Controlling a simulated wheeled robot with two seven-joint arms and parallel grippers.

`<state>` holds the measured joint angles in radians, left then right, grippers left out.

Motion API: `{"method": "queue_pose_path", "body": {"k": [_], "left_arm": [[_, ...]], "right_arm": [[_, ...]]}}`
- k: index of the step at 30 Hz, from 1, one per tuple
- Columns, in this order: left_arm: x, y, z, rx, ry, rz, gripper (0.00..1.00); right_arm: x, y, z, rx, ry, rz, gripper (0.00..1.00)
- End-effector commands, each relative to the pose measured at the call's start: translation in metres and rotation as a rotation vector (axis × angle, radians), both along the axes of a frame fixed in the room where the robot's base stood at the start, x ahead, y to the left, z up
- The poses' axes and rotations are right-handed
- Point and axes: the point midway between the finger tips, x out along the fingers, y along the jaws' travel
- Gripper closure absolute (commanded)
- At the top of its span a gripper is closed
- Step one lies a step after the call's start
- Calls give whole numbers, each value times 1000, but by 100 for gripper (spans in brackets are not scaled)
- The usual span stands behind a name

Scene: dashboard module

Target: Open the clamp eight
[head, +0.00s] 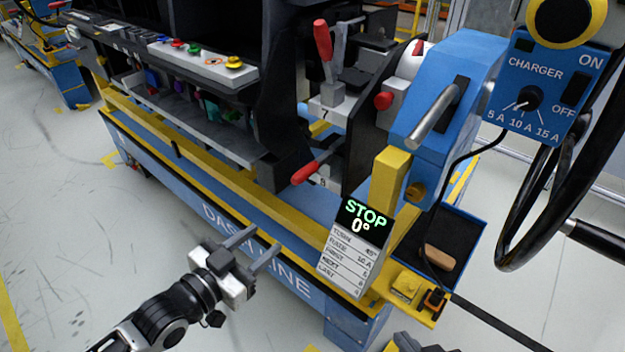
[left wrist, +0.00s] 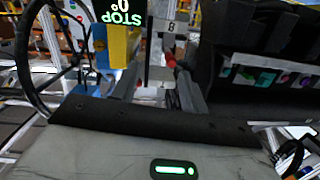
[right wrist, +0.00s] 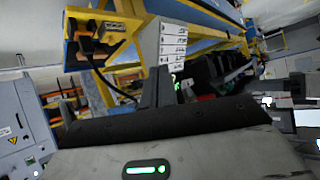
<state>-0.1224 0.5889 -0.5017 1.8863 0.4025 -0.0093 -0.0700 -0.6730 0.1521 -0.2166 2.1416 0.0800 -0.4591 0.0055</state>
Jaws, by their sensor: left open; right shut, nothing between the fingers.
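Clamp eight has a red-tipped lever (head: 318,167) that sticks out low on the fixture, beside a plate marked 8. In the left wrist view the plate marked 8 (left wrist: 171,27) and the red handle (left wrist: 170,60) show ahead of the fingers. My left gripper (head: 253,246) is open and empty, in front of the blue rail, left of and below the lever, apart from it. My right gripper (right wrist: 156,88) is shut and empty in its wrist view, low near the hanging instruction card (right wrist: 172,45). Only a dark piece of it may show at the bottom of the head view.
A second clamp with an upright red handle (head: 323,40), marked 7, stands above. A STOP 0° display (head: 364,219) hangs right of clamp eight. The yellow rail (head: 215,178), blue crank housing (head: 455,90), charger box (head: 545,75) and black wheel (head: 515,215) are nearby.

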Motion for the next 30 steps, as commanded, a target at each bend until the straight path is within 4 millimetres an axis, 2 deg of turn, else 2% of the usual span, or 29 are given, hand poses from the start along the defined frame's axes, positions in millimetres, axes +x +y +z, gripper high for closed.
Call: {"method": "queue_pose_path", "body": {"k": [1,3,8,13,24,30], "left_arm": [[14,7,5,12,-52,-21,56],[26,14,15,14,-99,-37,56],[42,18,26,11,-141,-45,56],[63,3,28,8,-143,-45,56],[128,-45,28,10,-141,-45,56],[153,-64,26,10,-139,-45,56]], "right_arm": [[0,1,-5,10,-1,-3,100],[-1,2,-5,21,-2,-7,100],[-2,4,-3,36,-2,-16,100],[-3,4,-4,36,2,-17,100],[-3,4,-7,41,1,-18,100],[-2,4,-6,48,-8,-18,100]]}}
